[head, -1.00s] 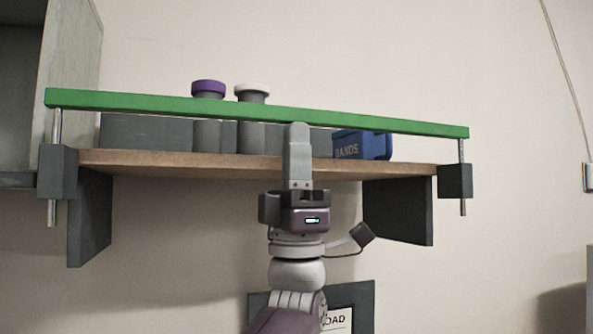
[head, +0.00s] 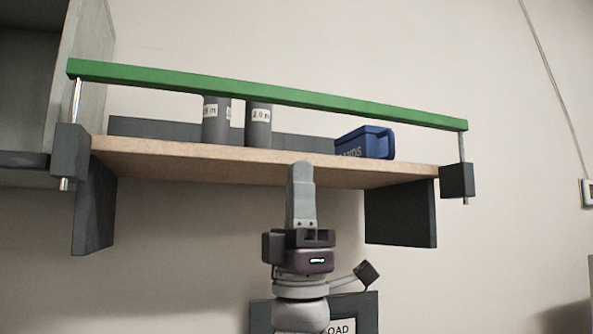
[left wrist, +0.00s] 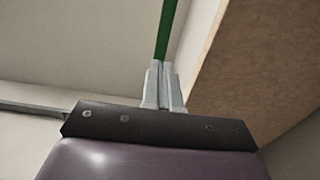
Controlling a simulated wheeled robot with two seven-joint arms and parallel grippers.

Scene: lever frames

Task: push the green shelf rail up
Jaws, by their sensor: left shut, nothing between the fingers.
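The green shelf rail (head: 265,92) spans the front of the shelf on two metal rods, raised above the board, its left end higher in the picture than its right. It also shows as a green strip in the left wrist view (left wrist: 166,28), beyond the fingertips. My left gripper (head: 301,165) is shut and empty, pointing up in front of the shelf board's front edge, its tips well below the rail and apart from it in the head view. The left wrist view shows its two fingers (left wrist: 163,70) together. My right gripper is in neither view.
The wooden shelf board (head: 220,163) holds two grey canisters (head: 258,125) and a blue bin (head: 367,144). Dark blocks at both ends carry the rods. A grey cabinet (head: 88,60) stands at left. A framed sign (head: 345,325) hangs below. Wall space above the rail is clear.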

